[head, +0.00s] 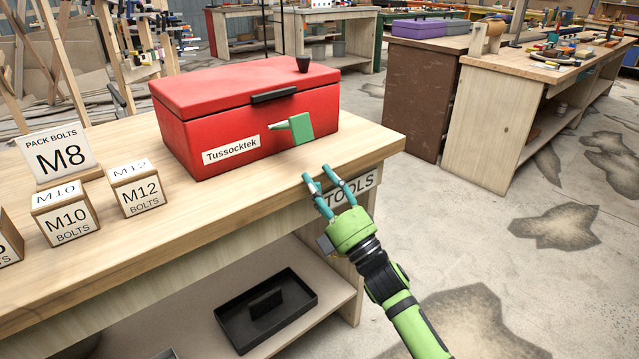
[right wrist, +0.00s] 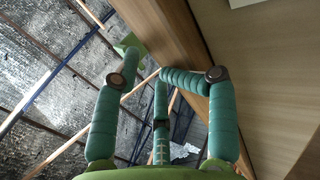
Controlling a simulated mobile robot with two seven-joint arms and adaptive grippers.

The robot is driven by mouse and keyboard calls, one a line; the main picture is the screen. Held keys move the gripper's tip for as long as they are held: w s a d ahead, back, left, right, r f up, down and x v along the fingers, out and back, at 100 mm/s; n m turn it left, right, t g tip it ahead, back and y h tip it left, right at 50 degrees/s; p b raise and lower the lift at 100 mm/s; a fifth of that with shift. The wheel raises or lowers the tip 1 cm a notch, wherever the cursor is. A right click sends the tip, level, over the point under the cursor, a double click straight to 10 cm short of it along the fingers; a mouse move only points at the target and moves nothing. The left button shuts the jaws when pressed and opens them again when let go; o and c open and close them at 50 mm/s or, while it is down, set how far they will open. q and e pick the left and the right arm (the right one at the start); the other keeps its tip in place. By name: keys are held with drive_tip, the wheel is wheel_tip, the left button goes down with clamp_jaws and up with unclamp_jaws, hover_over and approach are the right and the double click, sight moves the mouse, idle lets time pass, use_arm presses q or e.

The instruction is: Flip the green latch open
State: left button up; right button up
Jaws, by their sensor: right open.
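The green latch (head: 303,128) is on the front of the red toolbox (head: 250,110), right of its "Tussocktek" label. Its lever points left. The toolbox lid is shut. My right gripper (head: 317,174) is open and empty, with teal fingers, in front of the bench edge below the latch. It does not touch the latch. In the right wrist view the open fingers (right wrist: 162,80) show, and a small green piece near the top, probably the latch (right wrist: 127,41), is partly hidden behind the left finger. My left gripper is not in view.
The toolbox stands on a wooden workbench (head: 185,222). M10 (head: 66,217) and M12 (head: 138,190) bolt boxes and an M8 sign (head: 58,158) stand at left. A black tray (head: 265,308) lies on the lower shelf. The floor at right is clear.

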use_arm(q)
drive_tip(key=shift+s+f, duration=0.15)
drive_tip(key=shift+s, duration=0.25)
use_arm(e)
drive_tip(key=shift+r, duration=0.1)
drive_tip(key=v, duration=0.8)
